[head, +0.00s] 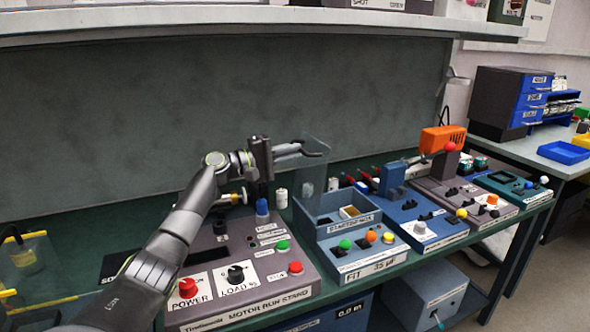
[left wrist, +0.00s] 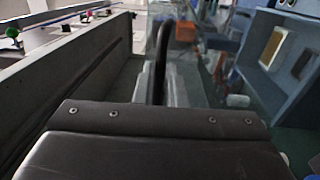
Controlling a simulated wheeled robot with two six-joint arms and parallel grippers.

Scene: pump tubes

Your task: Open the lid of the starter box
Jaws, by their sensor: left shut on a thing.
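The starter box (head: 335,231) is a blue-grey open-topped box on the bench, with green, orange and yellow buttons on its front panel. Its clear lid (head: 311,178) stands roughly upright at the box's left side. My left gripper (head: 312,149) is shut on the lid's upper edge, above the box. In the left wrist view the box (left wrist: 258,75) is at the right, its compartments uncovered, and the see-through lid (left wrist: 205,75) is beside the dark finger. The exact contact is hard to see. My right gripper is not in view.
The motor run stand (head: 243,306) lies left of the box, under my left arm. Other blue and grey panels stand to the right, with an orange device (head: 442,139). A shelf (head: 250,22) overhangs the bench. A clear container (head: 30,262) is at far left.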

